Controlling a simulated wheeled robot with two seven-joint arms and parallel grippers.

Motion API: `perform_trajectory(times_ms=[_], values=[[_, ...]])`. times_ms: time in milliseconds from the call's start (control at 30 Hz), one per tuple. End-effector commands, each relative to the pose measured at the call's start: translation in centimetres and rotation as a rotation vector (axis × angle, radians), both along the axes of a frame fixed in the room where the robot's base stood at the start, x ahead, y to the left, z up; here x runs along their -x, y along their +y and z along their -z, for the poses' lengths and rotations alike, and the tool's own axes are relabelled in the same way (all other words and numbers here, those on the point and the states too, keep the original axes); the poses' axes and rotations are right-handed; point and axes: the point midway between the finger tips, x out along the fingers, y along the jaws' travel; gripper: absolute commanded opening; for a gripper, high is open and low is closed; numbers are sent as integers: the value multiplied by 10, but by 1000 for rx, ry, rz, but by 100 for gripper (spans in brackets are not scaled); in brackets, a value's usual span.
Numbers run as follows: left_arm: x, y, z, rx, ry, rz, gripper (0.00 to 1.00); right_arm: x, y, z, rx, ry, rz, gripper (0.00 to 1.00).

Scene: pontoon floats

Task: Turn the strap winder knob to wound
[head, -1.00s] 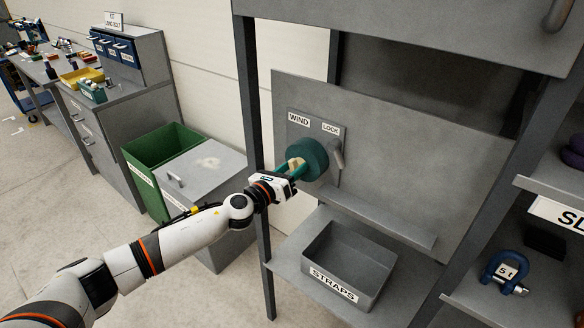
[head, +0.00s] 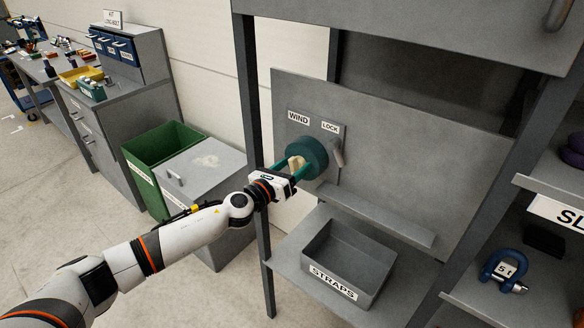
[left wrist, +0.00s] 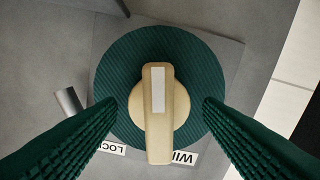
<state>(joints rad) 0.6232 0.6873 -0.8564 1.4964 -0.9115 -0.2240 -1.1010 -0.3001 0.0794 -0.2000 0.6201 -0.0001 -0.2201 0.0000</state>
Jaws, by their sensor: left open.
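The strap winder knob is a dark green ribbed drum (head: 310,158) on a grey plate under the labels WIND (head: 298,118) and LOCK (head: 331,127). A cream grip bar (left wrist: 158,115) with a white stripe crosses its middle in the left wrist view. My left gripper (head: 296,170) is open at the front of the knob. In the left wrist view its green fingers (left wrist: 158,108) stand on either side of the bar, apart from it. A grey lever (head: 337,152) sits right of the drum, below LOCK. My right gripper is not in view.
A grey bin labelled STRAPS (head: 334,286) stands on the shelf below the knob, under a ledge (head: 380,218). A dark upright post (head: 250,110) is close left of my gripper. A blue shackle (head: 502,270) lies on the right shelf.

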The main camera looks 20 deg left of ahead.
Motion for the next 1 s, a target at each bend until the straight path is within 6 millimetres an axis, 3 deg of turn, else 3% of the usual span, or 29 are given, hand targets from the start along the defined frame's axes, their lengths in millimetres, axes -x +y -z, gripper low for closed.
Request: perform_trajectory(times_ms=[267, 700, 1000], values=[[17, 7, 2, -1, 1, 0, 61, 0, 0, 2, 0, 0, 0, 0], [98, 36, 4, -1, 2, -1, 61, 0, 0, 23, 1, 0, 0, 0], [113, 41, 0, 0, 0, 0, 61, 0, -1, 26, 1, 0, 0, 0]])
